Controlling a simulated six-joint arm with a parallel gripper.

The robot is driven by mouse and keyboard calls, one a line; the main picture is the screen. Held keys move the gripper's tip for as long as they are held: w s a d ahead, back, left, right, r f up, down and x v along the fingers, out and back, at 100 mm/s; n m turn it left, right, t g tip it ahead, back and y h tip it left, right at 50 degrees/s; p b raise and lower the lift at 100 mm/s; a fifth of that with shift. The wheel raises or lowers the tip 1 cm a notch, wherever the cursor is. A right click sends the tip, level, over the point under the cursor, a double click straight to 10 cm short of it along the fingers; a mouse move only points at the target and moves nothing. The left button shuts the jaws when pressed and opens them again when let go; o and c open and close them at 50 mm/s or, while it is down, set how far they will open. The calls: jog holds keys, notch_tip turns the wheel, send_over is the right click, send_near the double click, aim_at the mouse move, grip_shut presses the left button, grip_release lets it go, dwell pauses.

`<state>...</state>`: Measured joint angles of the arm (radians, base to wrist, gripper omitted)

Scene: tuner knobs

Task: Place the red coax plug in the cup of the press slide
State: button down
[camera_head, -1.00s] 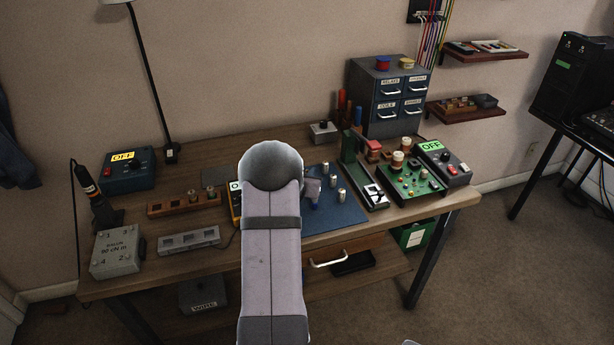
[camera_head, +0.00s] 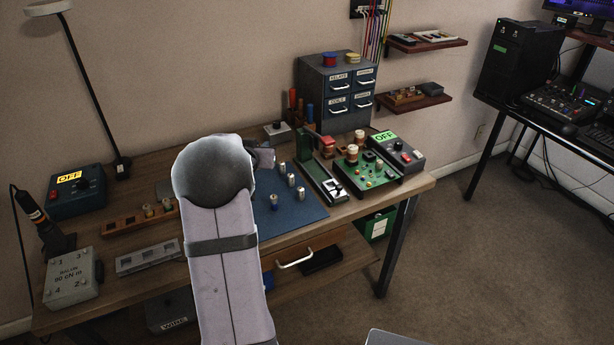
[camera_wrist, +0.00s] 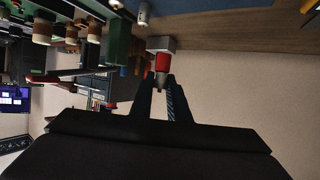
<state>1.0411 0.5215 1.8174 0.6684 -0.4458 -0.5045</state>
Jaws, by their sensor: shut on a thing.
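The red coax plug (camera_wrist: 162,63) is between the fingertips of my gripper (camera_wrist: 162,80) in the wrist view, its red part showing past the tips and a silvery part between them. In the head view my arm hides the plug and most of the gripper; only a grey part beside the arm's rounded joint shows. The green press (camera_head: 308,146) stands right of the blue mat, with its pale slide (camera_head: 327,181) reaching towards the table's front. A dark round part sits near the slide's front end; I cannot make out the cup clearly. The plug is apart from the slide.
Several silver posts (camera_head: 290,180) stand on the blue mat (camera_head: 308,208), left of the slide. A green circuit board (camera_head: 368,174) with tall knobs is right of the press. A blue-grey drawer cabinet (camera_head: 312,82) and a small grey box (camera_head: 277,131) stand behind.

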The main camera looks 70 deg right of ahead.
jog(key=shift+a+r, duration=0.3)
jog(key=shift+r, duration=0.1)
jog(key=s+a+f+m+g, duration=0.2)
jog(key=s+a, duration=0.1)
jog(key=s, duration=0.3)
jog(key=s+a+f+m+g+b, duration=0.1)
jog(key=s+a+f+m+g, duration=0.1)
jog(key=s, duration=0.3)
jog(key=s+a+f+m+g, duration=0.3)
jog(key=s+a, duration=0.2)
jog(key=s, duration=0.1)
jog(key=shift+s+f+g, duration=0.2)
jog(key=shift+s+g, duration=0.1)
jog(key=shift+g, duration=0.1)
jog(key=s+a+r+m+g+y, duration=0.1)
jog(key=s+a+m+g+y, duration=0.15)
jog(key=s, duration=0.35)
jog(key=shift+h, duration=0.35)
jog(key=w+d, duration=0.1)
jog(key=d, duration=0.4)
jog(key=w+d+p, duration=0.1)
jog(key=d, duration=0.5)
jog(key=w+d+p, duration=0.1)
jog(key=d, duration=0.5)
jog(key=shift+w+d+r, duration=0.1)
jog(key=shift+w+d, duration=0.05)
jog(key=shift+d, duration=0.05)
jog(key=shift+f+p, duration=0.3)
jog(key=shift+f, duration=1.45)
jog(key=shift+f, duration=0.1)
